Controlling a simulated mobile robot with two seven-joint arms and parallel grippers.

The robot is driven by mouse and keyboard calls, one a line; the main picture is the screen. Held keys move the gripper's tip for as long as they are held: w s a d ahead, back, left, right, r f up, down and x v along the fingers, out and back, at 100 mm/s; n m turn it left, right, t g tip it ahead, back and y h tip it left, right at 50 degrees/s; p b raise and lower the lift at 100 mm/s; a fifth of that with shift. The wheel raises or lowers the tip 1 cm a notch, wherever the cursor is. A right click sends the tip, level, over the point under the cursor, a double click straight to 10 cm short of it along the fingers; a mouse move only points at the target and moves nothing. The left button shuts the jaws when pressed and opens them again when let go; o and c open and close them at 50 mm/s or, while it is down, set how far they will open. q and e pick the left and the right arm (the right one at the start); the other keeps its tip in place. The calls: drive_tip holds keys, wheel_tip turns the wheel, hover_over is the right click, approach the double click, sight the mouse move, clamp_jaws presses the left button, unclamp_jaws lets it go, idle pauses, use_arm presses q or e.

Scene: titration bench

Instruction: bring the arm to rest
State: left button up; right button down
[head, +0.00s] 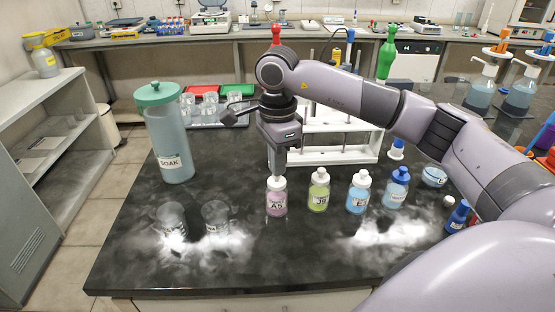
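My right arm reaches in from the right, and its gripper (277,172) points down just above the white cap of a small bottle with pink liquid labelled A5 (276,203). The fingers show nearly edge-on, so I cannot tell whether they are open or shut, or whether they touch the cap. The bottle stands upright on the black bench top (300,250). My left gripper is not in view.
In a row to the right stand a yellow-green bottle (319,196), a light-blue bottle (359,198) and a blue-capped bottle (396,193). A white rack (335,157) is behind. Two glass beakers (216,217) and a SOAK jug (167,140) stand left. The front middle is clear.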

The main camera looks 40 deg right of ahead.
idle(0.5)
drive_tip(key=shift+r+p, duration=1.8)
drive_tip(key=shift+r, duration=0.55)
wheel_tip(320, 180, up, 2)
drive_tip(key=shift+r, duration=0.1)
drive_tip(key=shift+s, duration=0.1)
